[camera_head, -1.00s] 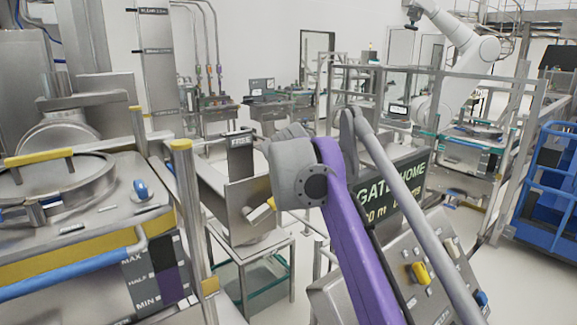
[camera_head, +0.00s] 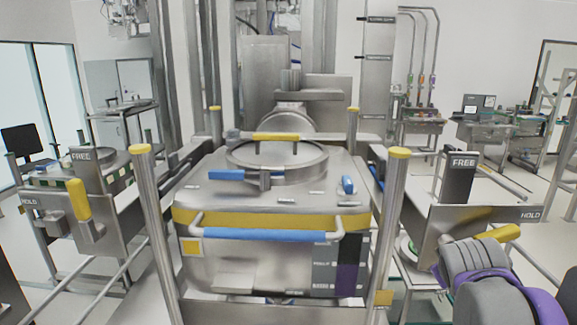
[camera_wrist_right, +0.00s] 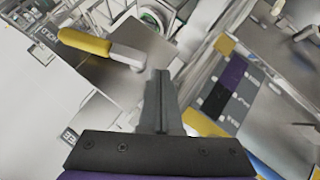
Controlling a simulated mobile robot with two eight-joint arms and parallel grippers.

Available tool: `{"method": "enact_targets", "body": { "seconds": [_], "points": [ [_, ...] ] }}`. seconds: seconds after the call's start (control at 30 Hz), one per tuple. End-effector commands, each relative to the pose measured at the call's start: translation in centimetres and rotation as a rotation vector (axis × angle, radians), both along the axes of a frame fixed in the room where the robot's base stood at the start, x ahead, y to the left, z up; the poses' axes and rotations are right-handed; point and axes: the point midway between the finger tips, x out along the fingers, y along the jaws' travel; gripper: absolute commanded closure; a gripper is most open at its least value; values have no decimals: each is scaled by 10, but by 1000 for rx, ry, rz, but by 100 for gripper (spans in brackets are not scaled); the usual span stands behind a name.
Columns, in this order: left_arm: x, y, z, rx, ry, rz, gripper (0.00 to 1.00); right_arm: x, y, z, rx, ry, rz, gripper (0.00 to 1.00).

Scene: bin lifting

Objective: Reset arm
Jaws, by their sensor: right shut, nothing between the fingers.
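My right arm (camera_head: 485,285), grey and purple, is at the lower right of the head view, in front of the right-hand HOLD/FREE panel; its fingertips cannot be made out there. In the right wrist view my right gripper (camera_wrist_right: 160,80) has its fingers together with nothing between them. A yellow-gripped lever (camera_wrist_right: 85,42) on a metal panel lies up and left of the fingers, apart from them. My left gripper is not in view.
A steel bin (camera_head: 330,178) with a yellow band and blue front handle (camera_head: 265,234) stands in the middle between two yellow-capped posts (camera_head: 142,200). A left panel (camera_head: 115,228) has another yellow lever (camera_head: 78,200). Open floor (camera_head: 540,235) shows at right.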

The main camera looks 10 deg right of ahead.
Motion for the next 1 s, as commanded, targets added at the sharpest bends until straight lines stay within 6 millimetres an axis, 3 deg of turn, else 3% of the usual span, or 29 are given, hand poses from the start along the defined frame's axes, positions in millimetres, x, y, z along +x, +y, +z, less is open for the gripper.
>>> {"method": "enact_targets", "body": {
  "seconds": [0.03,0.1,0.3,0.4,0.5,0.67,1.0],
  "points": [
    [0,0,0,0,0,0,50,-4,29,-30,63,3,20,100],
    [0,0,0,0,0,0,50,-13,66,-69,156,13,34,100],
    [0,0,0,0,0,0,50,-59,160,-176,395,78,71,100],
    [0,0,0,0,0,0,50,-86,194,-218,483,118,80,100],
    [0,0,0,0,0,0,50,-108,216,-247,545,152,86,100],
    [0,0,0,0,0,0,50,-125,232,-267,589,179,87,100],
    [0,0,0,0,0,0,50,-126,232,-268,592,180,86,100]
  ]
}}
